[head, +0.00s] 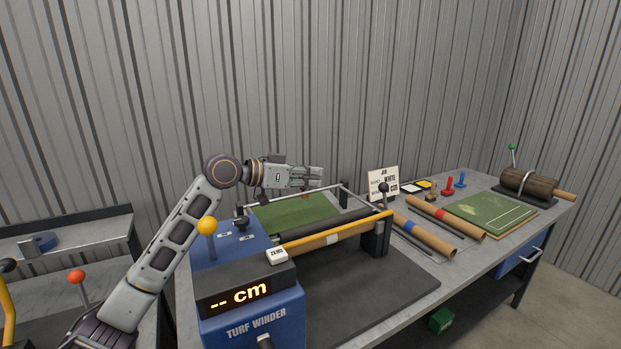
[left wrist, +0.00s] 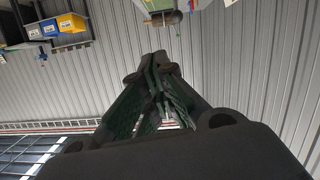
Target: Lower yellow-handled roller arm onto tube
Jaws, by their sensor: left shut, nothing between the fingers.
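The turf winder (head: 257,318) is a blue machine at the front of the bench. A yellow bar (head: 350,226) runs across it, close above a tan tube (head: 312,244) with a white patch; I cannot tell whether they touch. A dark roller (head: 325,226) lies behind. A yellow ball knob (head: 207,226) stands upright at the machine's left; I cannot tell what it joins. My left gripper (head: 320,179) is shut and empty, in the air above the machine's back, apart from bar and knob. Its closed fingers (left wrist: 160,95) show in the left wrist view. My right gripper is out of view.
Cardboard rolls (head: 425,234), a green turf board (head: 490,212) and a brown log-like roller (head: 527,185) lie farther right. A dark mat (head: 365,285) is clear in front.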

